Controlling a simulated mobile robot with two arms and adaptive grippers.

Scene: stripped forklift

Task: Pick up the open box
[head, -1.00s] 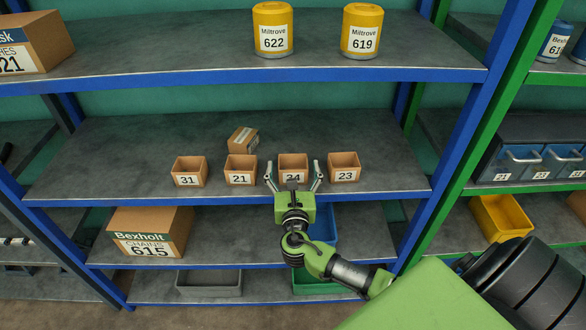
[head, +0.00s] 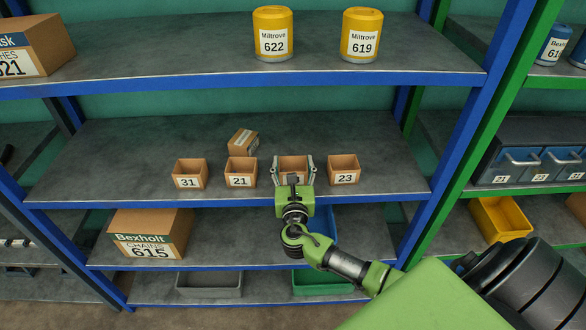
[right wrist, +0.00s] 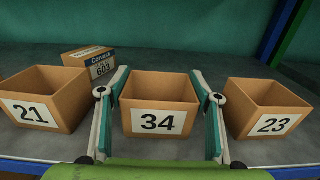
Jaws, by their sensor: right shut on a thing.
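Several small open brown boxes stand in a row on the middle shelf: box 31 (head: 189,174), box 21 (head: 241,172), box 34 (head: 293,163) and box 23 (head: 343,169). My right gripper (head: 294,168) is shut on box 34, one finger against each side wall. In the right wrist view, box 34 (right wrist: 160,92) is upright and empty between the fingers of the gripper (right wrist: 160,100). Box 21 (right wrist: 45,98) is to its left and box 23 (right wrist: 270,107) to its right, both apart from it. My left gripper is not in view.
A closed carton labelled 603 (right wrist: 92,62) lies behind box 21. The upper shelf (head: 180,68) holds two yellow canisters, 622 (head: 273,33) and 619 (head: 361,34). A carton labelled 615 (head: 150,233) stands below. A blue upright (head: 455,125) bounds the right side.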

